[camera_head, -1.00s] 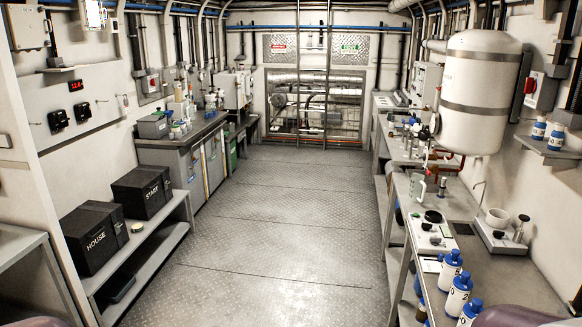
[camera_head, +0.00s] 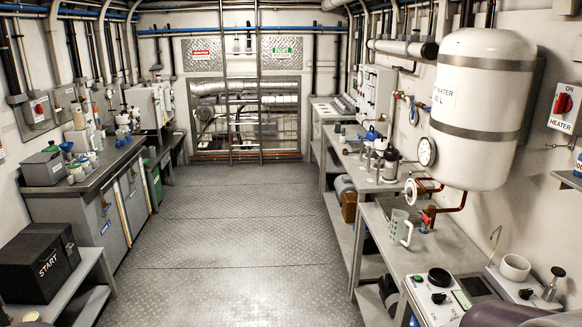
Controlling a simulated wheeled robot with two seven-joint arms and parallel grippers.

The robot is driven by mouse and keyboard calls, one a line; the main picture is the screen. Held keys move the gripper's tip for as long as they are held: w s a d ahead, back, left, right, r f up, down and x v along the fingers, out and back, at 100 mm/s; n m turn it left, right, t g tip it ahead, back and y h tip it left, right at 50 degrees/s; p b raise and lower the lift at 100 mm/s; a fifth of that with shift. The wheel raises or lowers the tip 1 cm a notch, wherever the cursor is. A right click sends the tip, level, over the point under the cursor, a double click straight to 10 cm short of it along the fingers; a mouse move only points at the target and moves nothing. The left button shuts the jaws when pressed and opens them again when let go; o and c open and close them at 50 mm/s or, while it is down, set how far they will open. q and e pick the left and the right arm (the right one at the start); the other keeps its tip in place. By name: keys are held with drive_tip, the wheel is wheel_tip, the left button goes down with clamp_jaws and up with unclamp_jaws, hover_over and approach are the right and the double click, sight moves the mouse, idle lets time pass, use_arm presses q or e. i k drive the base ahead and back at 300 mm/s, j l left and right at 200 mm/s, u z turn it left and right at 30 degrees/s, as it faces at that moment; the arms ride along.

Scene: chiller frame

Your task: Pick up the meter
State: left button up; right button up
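No object is plainly recognisable as a loose meter. A white instrument (camera_head: 430,301) with a black round top and small controls sits on the near right bench (camera_head: 448,252); I cannot tell whether it is the meter. A round dial gauge (camera_head: 427,151) is fixed at the white water tank (camera_head: 484,108), and another round dial (camera_head: 411,191) is below it by the red pipes. Neither of my grippers is in view. Only parts of my own arms show at the bottom edge.
A clear jug (camera_head: 401,227) stands on the right bench, with a white cup (camera_head: 515,267) nearer. The left bench (camera_head: 88,180) holds a grey box (camera_head: 42,168) and bottles. A black START box (camera_head: 38,262) is on the low left shelf. The plated floor (camera_head: 235,225) between is clear.

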sight(337, 125)
drive_tip(key=i, duration=1.7)
drive_tip(key=i+j+z, duration=0.1)
drive_tip(key=i, duration=1.6)
drive_tip(key=i+j+z, duration=0.5)
drive_tip(key=i, duration=0.3)
drive_tip(key=i+j+z, duration=0.45)
drive_tip(key=i+j, duration=0.25)
drive_tip(key=i+j+z, duration=0.1)
drive_tip(key=z, duration=0.4)
drive_tip(key=i+j+z, duration=0.1)
drive_tip(key=z, duration=0.35)
drive_tip(key=j+z, duration=0.15)
drive_tip(key=z, duration=0.35)
drive_tip(key=i+j, duration=0.05)
